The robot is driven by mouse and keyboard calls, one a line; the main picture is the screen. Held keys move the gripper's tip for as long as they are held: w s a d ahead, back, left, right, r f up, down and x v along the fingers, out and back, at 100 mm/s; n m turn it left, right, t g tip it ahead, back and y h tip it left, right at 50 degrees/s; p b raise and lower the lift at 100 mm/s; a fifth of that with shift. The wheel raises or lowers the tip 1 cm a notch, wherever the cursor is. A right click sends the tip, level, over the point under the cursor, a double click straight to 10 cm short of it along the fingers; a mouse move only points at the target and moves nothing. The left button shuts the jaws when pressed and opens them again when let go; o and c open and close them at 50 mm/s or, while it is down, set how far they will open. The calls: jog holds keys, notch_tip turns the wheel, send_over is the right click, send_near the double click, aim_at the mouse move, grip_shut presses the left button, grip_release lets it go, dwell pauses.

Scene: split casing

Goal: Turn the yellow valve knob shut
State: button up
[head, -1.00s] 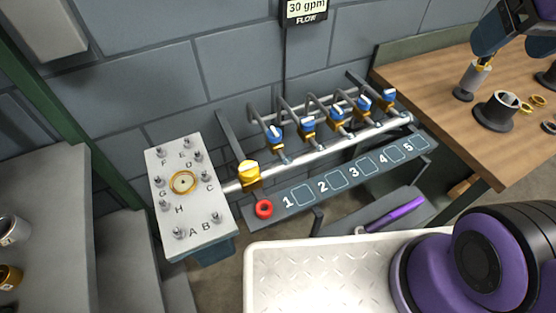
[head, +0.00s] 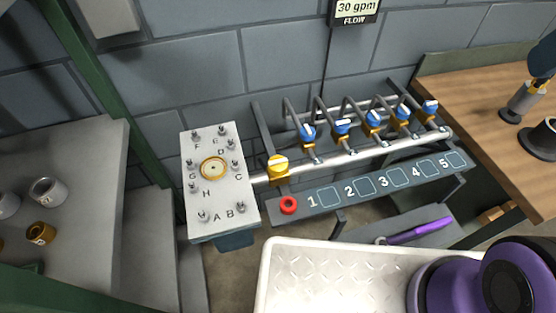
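The yellow valve knob (head: 278,164) sits at the left end of the grey pipe manifold, just right of the lettered plate. It stands above a red ring (head: 289,205) on the numbered shelf. Several blue-handled valves (head: 343,126) line the pipe to its right. My gripper is not in view. Purple and black parts of my own arm show at the lower right.
The lettered plate (head: 194,220) with studs and a brass ring (head: 214,168) is left of the knob. A white tray (head: 285,285) lies in front. A purple-handled tool (head: 420,231) lies below the numbered shelf (head: 325,206). A wooden bench (head: 470,85) stands right, grey shelving (head: 75,150) left.

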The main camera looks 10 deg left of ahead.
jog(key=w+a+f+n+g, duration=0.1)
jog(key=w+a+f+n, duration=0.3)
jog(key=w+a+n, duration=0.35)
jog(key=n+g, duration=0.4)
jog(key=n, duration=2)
send_near(278, 161)
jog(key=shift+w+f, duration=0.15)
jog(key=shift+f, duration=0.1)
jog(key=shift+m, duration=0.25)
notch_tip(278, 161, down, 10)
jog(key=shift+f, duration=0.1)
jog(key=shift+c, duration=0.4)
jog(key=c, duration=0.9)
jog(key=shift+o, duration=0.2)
